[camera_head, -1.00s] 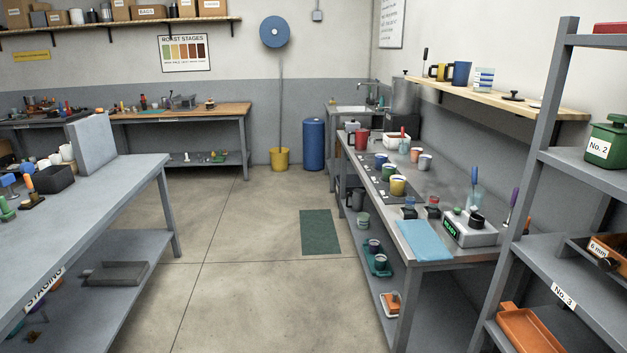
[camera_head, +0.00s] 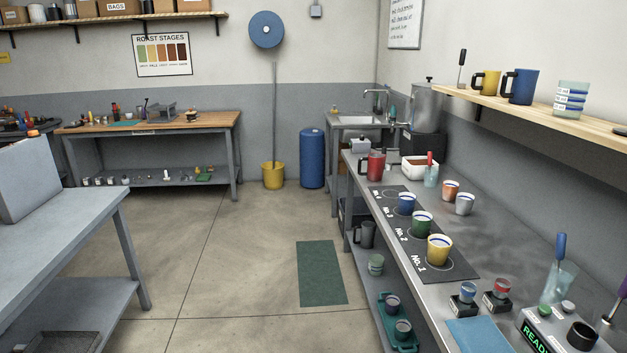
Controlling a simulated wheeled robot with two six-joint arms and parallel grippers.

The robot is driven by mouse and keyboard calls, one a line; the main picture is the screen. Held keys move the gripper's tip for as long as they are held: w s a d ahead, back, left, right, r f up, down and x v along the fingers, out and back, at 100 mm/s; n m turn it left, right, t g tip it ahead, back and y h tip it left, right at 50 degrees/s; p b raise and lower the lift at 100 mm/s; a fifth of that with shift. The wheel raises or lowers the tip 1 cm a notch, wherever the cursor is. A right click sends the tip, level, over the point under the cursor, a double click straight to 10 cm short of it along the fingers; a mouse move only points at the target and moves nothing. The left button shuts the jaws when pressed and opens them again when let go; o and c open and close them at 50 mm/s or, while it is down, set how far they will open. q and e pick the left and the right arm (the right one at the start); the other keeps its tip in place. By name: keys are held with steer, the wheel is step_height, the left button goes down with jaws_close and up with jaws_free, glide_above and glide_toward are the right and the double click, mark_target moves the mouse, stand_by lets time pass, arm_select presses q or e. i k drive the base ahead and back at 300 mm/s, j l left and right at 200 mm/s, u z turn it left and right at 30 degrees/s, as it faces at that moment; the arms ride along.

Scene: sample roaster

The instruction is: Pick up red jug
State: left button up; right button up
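A red jug (camera_head: 373,166) with a dark handle on its left side stands upright on the right-hand steel counter (camera_head: 478,243), near its far end. It is beyond the black mat with the numbered spots. Neither of my grippers is in the picture, so their state is not shown.
On the counter's black mat (camera_head: 408,246) stand blue, green and yellow cups. A white box (camera_head: 420,169) is right of the jug. A wall shelf (camera_head: 550,109) hangs above. The floor aisle (camera_head: 225,260) is open, with a green floor mat (camera_head: 321,272); a grey table (camera_head: 62,228) stands left.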

mark_target(375, 163)
steer(key=i, duration=1.7)
